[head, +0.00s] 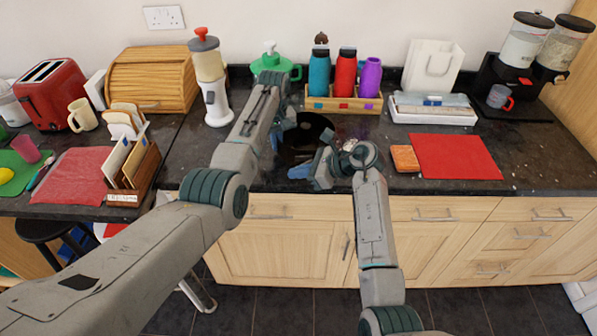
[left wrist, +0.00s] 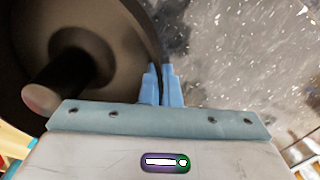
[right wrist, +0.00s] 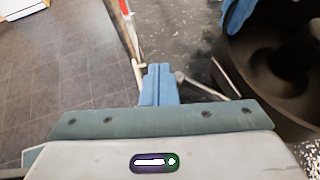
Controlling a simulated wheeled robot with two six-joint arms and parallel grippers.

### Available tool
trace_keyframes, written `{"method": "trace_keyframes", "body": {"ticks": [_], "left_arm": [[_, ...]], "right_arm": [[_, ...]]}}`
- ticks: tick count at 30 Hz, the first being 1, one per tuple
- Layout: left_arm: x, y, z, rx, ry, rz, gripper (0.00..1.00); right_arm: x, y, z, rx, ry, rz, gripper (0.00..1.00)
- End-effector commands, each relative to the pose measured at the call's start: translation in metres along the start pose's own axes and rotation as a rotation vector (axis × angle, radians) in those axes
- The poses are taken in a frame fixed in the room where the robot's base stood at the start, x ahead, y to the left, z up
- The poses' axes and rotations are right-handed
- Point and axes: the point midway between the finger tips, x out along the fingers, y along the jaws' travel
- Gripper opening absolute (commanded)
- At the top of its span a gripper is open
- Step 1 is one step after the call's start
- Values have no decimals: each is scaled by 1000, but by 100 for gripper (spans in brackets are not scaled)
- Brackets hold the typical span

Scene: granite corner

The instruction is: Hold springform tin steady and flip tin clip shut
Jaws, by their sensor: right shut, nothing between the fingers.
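The springform tin (head: 310,135) is dark and round, on the black counter between my arms, partly hidden by them in the head view. The left wrist view shows its inside (left wrist: 95,25) with a central tube. My left gripper (head: 277,139) is at the tin's left side; its blue fingers (left wrist: 162,84) are closed with the tin's wall between them. My right gripper (head: 297,172) is shut and empty at the tin's near side. In the right wrist view its fingers (right wrist: 160,84) are apart from the tin (right wrist: 270,75). A thin lever-like rod (right wrist: 205,87), possibly the clip, lies between them.
A wooden rack with bottles (head: 343,104) stands behind the tin. A letter holder (head: 137,168) stands left. The counter's front edge runs close below my right gripper.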

Motion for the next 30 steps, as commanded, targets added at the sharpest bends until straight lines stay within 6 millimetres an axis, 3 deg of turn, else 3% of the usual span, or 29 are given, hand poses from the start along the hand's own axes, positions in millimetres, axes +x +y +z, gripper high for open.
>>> {"method": "trace_keyframes", "body": {"ticks": [16, 26, 30], "left_arm": [[0, 0, 0, 1, 0, 0, 0], [0, -1, 0, 1, 0, -1, 0], [0, 0, 0, 1, 0, -1, 0]], "right_arm": [[-9, -14, -5, -1, 1, -2, 0], [-10, -12, -6, -1, 1, -2, 0], [-20, -4, -13, 0, 2, -2, 0]]}}
